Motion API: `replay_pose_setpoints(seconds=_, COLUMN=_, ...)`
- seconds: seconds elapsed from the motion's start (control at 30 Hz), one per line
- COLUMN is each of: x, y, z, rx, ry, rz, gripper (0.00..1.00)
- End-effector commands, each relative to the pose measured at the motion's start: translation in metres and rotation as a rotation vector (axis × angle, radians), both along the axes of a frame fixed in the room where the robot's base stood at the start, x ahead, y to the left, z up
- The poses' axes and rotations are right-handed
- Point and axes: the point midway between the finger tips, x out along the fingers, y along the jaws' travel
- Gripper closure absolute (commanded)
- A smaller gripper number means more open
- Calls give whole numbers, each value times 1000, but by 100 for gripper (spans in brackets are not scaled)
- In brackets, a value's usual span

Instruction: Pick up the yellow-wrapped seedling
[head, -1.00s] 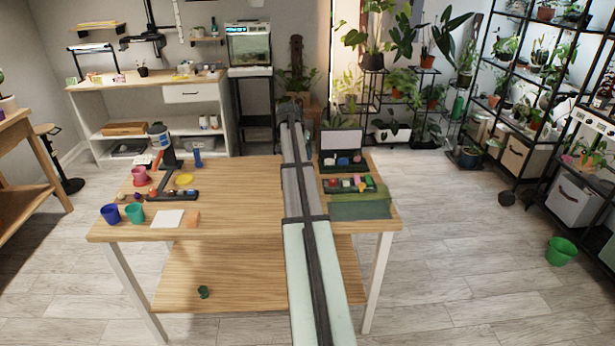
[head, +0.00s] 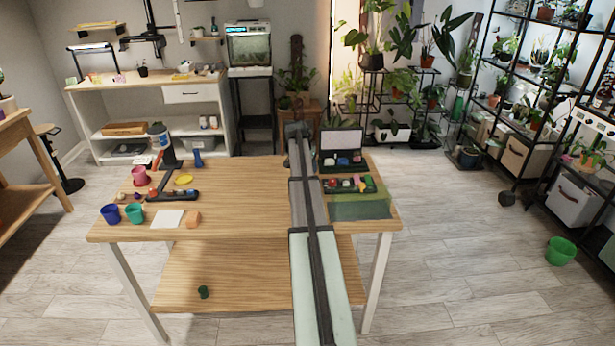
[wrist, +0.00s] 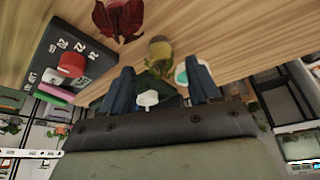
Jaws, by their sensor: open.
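In the wrist view, a small thing with a yellow wrap (wrist: 160,48) and dark green below it, likely the yellow-wrapped seedling, shows just past and between my fingertips. My gripper (wrist: 160,72) is open, with one blue finger on each side and a gap to each. I cannot tell how near it is in depth. A small white piece (wrist: 148,99) shows between the fingers, in front of the dark green. In the head view my arm's far end is over the back of the table, and I cannot make out the seedling there.
A dark red leafy thing (wrist: 118,18) and a teal-rimmed round thing (wrist: 181,73) are close by. A dark tray (wrist: 50,52) with coloured pieces lies to the left. In the head view, cups and small items stand on the table's left; its middle is clear (head: 245,205).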

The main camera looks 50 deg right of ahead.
Motion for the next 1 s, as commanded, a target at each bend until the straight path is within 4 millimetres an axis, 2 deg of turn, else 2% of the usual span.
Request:
replay_pose_setpoints(seconds=0.3, x=7, y=-16, z=-36, rx=1, ry=1, rz=0, gripper=39)
replay_pose_setpoints(seconds=0.57, x=7, y=-18, z=-39, rx=0, ry=0, rz=0, gripper=39)
replay_pose_setpoints(seconds=1.0, x=7, y=-18, z=-39, rx=0, ry=0, rz=0, gripper=79)
